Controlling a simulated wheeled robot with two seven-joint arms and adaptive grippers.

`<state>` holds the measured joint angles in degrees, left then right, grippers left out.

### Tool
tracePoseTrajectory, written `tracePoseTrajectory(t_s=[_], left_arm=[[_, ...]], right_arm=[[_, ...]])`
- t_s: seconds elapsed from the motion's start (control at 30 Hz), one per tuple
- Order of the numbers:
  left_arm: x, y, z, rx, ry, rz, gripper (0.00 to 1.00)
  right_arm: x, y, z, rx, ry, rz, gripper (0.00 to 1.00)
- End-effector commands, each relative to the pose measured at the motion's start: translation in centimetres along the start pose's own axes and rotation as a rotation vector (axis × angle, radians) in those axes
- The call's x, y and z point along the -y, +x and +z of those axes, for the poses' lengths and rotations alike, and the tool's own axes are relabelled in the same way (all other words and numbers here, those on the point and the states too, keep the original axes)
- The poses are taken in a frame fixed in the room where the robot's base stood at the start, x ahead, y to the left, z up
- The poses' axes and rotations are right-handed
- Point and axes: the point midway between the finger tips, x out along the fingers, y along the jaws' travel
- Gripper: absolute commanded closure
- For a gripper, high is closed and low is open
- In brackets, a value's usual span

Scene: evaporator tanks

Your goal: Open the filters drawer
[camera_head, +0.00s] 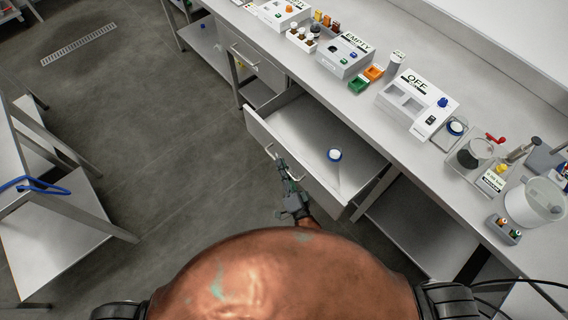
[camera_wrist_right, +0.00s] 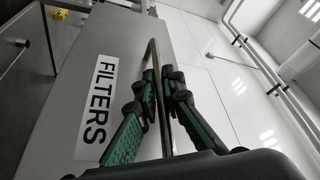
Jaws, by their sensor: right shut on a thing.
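The filters drawer (camera_head: 318,140) is pulled out from under the bench in the head view, with its inside showing. A small white and blue round item (camera_head: 334,155) sits in it. The wrist view shows the drawer's grey front (camera_wrist_right: 70,120) with a "FILTERS" label (camera_wrist_right: 97,107). My right gripper (camera_head: 284,170) is at the drawer front, and its green and black fingers (camera_wrist_right: 165,88) are closed around the metal bar handle (camera_wrist_right: 160,110). The handle (camera_head: 270,151) also shows in the head view. My left gripper is not in view.
The bench (camera_head: 385,65) carries machines labelled "EMPTY" (camera_head: 345,54) and "OFF" (camera_head: 417,100). Another drawer (camera_head: 244,54) left of the open one is shut. A metal table (camera_head: 50,215) stands at the left, with clear floor (camera_head: 150,130) between.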

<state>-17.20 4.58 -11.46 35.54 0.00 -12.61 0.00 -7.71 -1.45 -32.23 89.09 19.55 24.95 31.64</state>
Motion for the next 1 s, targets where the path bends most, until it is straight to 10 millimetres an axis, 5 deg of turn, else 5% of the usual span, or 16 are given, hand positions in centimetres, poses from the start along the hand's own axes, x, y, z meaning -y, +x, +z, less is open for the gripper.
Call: tracePoseTrajectory(t_s=[0.17,0.2,0.43,0.77,1.0], left_arm=[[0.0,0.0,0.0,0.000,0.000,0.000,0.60],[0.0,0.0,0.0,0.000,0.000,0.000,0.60],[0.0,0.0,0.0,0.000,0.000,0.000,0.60],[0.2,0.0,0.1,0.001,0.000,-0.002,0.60],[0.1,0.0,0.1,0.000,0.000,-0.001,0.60]], right_arm=[[0.0,0.0,0.1,0.001,0.001,0.001,1.00],[0.0,0.0,0.1,0.001,0.001,0.001,0.90],[0.0,0.0,0.0,0.000,0.001,0.001,0.74],[-0.1,-0.3,0.0,0.000,0.001,0.001,0.74],[-0.2,-4.1,0.1,0.002,0.001,0.004,0.74]])
